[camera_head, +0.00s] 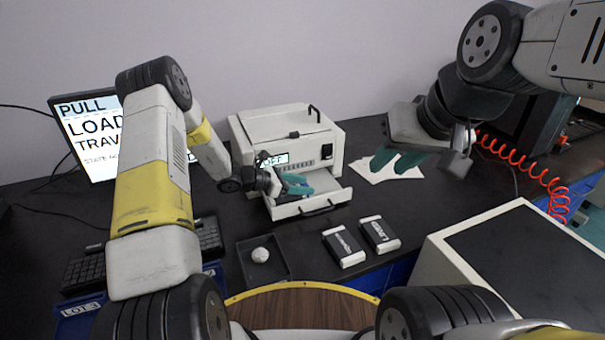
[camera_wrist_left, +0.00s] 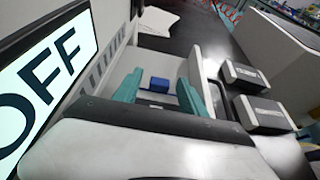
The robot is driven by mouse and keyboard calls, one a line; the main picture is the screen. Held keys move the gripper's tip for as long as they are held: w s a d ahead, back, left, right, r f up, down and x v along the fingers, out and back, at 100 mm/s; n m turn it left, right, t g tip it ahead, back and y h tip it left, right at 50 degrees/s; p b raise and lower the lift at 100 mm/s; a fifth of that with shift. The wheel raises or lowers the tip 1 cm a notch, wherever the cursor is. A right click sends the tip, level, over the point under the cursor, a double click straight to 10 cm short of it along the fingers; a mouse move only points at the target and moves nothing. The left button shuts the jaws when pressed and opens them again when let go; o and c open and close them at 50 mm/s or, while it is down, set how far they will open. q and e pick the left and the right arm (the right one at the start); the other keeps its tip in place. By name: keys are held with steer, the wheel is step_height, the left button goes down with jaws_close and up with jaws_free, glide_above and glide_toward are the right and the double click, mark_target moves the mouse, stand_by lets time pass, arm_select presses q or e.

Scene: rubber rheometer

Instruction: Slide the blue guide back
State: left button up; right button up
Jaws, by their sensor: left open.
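The blue guide (camera_wrist_left: 159,84) shows in the left wrist view as a small blue block inside the pulled-out white drawer (camera_head: 312,206) of the white machine (camera_head: 290,135). My left gripper (camera_head: 296,186) is over the drawer. In the left wrist view its two teal fingers (camera_wrist_left: 160,92) stand apart on either side of the guide, with gaps between. Whether a fingertip touches it cannot be told. In the head view the gripper mostly hides the guide. My right gripper (camera_head: 396,162) hangs over white sheets to the right, its teal fingers apart and empty.
Two black-and-white boxes (camera_head: 343,247) (camera_head: 379,235) lie in front of the drawer. A dark tray (camera_head: 282,262) holds a pale round lump (camera_head: 260,255). A monitor (camera_head: 85,130) and keyboard (camera_head: 85,272) stand left. A large white case (camera_head: 450,250) is at right.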

arm_select(q)
jaws_close()
stand_by(1.4)
